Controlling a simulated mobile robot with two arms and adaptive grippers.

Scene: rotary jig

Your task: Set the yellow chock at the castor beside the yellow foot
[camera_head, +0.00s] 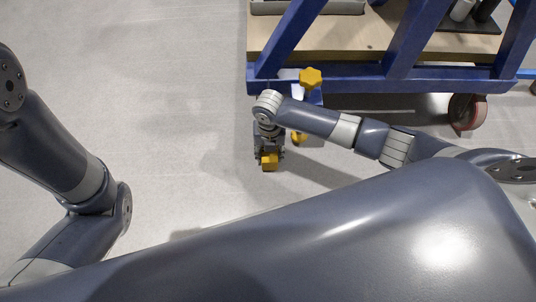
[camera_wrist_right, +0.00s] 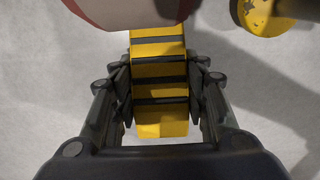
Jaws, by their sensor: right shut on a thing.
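The yellow chock (camera_wrist_right: 160,70), crossed by dark bands, lies between the fingers of my right gripper (camera_wrist_right: 160,88), which is shut on it. In the head view the chock (camera_head: 270,162) shows below my right gripper (camera_head: 269,152). The castor (camera_wrist_right: 128,8), red with a pale rim, is at the top of the wrist view. The chock's far end meets the wheel's edge in the picture; I cannot tell whether they touch. The yellow foot (camera_wrist_right: 258,14) is right of the castor; it also shows partly behind my right arm in the head view (camera_head: 299,138). My left gripper is out of view.
The blue jig frame (camera_head: 420,80) with a wooden deck (camera_head: 350,36) stands at the upper right. A yellow knob (camera_head: 311,78) is above the foot. Another red castor (camera_head: 467,112) is further right. The grey floor (camera_head: 180,90) to the left is clear.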

